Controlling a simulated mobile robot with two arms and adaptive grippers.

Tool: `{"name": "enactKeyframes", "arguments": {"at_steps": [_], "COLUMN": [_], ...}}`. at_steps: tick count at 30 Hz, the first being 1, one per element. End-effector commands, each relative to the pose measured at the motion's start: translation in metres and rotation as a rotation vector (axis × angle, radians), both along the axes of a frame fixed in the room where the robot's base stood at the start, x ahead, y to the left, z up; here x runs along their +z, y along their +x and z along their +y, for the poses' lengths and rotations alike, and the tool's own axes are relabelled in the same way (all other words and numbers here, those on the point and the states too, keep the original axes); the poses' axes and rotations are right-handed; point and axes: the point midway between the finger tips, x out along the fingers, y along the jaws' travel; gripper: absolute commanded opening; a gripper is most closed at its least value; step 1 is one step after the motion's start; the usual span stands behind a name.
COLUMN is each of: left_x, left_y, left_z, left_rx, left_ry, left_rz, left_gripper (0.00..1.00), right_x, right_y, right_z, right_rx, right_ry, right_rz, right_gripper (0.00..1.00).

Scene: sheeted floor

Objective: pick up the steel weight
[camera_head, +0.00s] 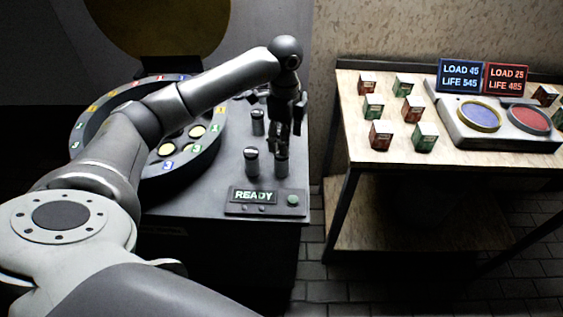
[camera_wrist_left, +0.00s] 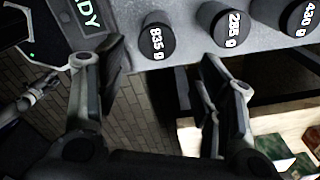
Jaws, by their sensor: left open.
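Several dark cylindrical steel weights stand upright on the dark machine table. In the head view one weight (camera_head: 252,162) stands left of my left gripper (camera_head: 279,143), another (camera_head: 258,122) stands farther back, and a third (camera_head: 282,162) is directly under the fingers, partly hidden by them. The left wrist view shows weight tops marked 835 g (camera_wrist_left: 158,41), 285 g (camera_wrist_left: 225,28) and a partly cropped 430 g (camera_wrist_left: 297,18). My left gripper (camera_wrist_left: 163,65) is open, with nothing between its fingers. I cannot tell which weight is meant. My right gripper is not in view.
A READY panel (camera_head: 253,199) lies at the table's front edge. A round dial tray (camera_head: 211,150) with coloured marks is at left, behind my arm. Across a gap, a wooden table (camera_head: 357,147) carries small boxes and a two-pan scale (camera_head: 497,138) with LOAD displays.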

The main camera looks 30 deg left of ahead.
Motion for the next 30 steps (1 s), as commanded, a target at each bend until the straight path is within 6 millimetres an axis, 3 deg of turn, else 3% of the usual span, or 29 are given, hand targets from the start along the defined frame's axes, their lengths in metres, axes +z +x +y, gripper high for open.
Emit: {"name": "enactKeyframes", "arguments": {"at_steps": [9, 17, 24, 30], "left_x": [-0.043, -0.065, -0.099, -0.106], "left_y": [-0.002, -0.004, -0.007, -0.006], "left_z": [0.006, 0.007, 0.008, 0.008], "left_rx": [0.017, 0.015, 0.014, 0.013], "left_ry": [0.019, 0.018, 0.018, 0.017], "left_rz": [0.011, 0.012, 0.01, 0.008], "left_gripper": [0.62, 0.62, 0.62, 0.62], "right_x": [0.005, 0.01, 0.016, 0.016], "right_y": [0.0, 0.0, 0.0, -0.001], "right_z": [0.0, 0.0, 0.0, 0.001], "right_rx": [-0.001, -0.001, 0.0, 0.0], "right_ry": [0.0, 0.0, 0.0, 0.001], "right_rz": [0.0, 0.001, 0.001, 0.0], "right_gripper": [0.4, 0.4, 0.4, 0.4]}}
